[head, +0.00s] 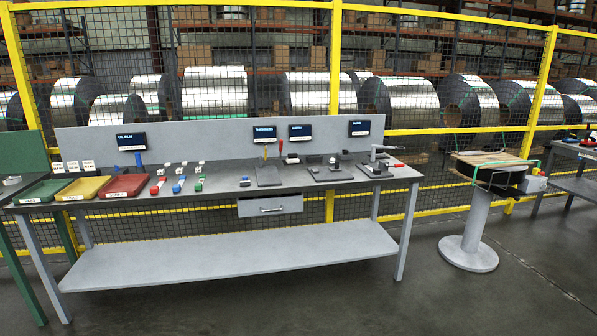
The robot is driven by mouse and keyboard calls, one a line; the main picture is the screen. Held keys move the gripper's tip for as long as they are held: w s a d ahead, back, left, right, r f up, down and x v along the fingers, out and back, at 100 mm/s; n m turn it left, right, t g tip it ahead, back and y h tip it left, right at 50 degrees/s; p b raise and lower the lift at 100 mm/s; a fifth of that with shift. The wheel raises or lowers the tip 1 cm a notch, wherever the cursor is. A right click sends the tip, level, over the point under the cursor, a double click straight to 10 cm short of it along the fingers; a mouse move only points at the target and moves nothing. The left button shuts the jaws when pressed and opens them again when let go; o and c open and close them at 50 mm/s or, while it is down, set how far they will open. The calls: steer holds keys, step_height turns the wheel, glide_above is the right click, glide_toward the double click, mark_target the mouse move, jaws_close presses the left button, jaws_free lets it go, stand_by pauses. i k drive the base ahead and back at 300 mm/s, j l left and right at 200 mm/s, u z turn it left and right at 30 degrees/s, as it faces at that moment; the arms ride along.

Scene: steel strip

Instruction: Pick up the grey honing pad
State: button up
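I cannot pick out the grey honing pad for certain at this size. My gripper is not in view.
Green (42,192), yellow (83,188) and red (124,186) trays stand at the bench's left. A drawer (270,205) hangs below the top. A round-based pedestal (468,252) stands to the right. The floor (400,300) in front is clear.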

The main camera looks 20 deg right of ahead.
mark_target(379, 153)
steer(key=i+l+z, duration=0.2)
steer(key=i, duration=0.9)
steer(key=i+l+z, duration=0.2)
steer(key=i, duration=0.95)
steer(key=k+j, duration=0.05)
steer(key=j, duration=0.05)
